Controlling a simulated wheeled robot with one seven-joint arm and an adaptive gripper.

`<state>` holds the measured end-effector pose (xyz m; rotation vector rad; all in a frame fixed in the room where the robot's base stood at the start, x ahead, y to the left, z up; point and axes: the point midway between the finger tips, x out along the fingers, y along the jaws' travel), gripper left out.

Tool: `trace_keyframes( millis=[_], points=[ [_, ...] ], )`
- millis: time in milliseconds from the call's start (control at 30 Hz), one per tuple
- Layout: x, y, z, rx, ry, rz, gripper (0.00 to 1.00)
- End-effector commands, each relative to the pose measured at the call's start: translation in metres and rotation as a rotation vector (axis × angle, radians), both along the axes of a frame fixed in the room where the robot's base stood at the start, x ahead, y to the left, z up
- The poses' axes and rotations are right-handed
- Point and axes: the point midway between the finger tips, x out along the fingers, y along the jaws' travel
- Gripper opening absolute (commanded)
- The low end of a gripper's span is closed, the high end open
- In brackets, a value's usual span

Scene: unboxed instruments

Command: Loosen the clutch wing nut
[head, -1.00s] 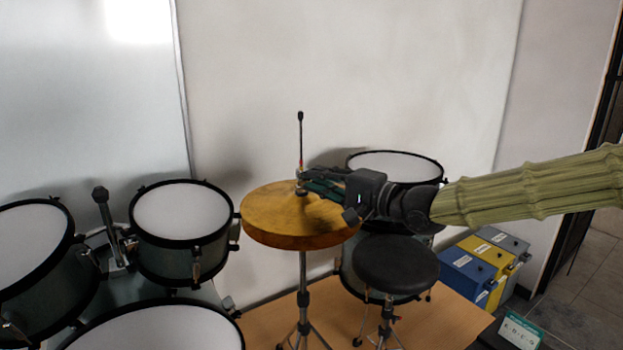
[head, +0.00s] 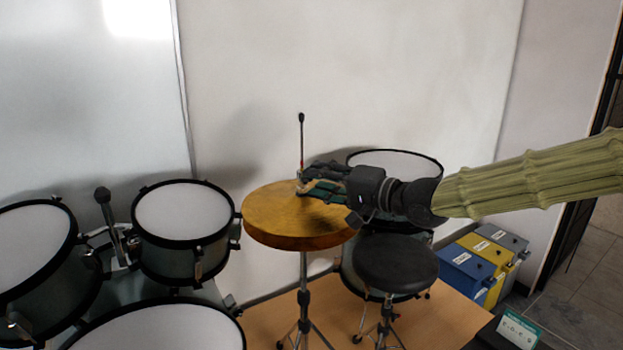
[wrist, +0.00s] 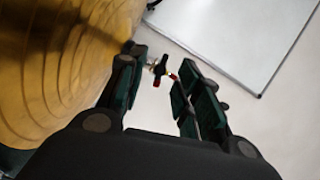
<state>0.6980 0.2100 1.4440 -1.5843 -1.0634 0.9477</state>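The hi-hat cymbals (head: 285,222) sit on a stand with a thin upright rod (head: 301,135). The clutch (wrist: 159,68) is on the rod, small and dark with red-tipped parts; I cannot clearly make out which part is the wing nut. My gripper (head: 303,183) reaches in from the right, just above the cymbal top at the rod. In the wrist view my gripper (wrist: 158,82) is open, one finger on each side of the clutch. The left finger is close to it, but whether it touches is unclear. In the head view the fingers hide the clutch's lower part.
A black stool (head: 396,263) and a drum (head: 398,161) stand behind and below my arm. Coloured boxes (head: 467,272) stand on the floor at right. A pale wall is behind.

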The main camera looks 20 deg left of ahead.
Motion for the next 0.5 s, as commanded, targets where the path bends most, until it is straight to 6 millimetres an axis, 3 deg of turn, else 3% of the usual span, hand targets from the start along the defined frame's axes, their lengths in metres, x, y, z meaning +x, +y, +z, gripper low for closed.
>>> trace_keyframes(
  millis=[500],
  points=[
    [-0.012, -0.037, 0.005, 0.002, 0.001, -0.001, 0.34]
  ],
)
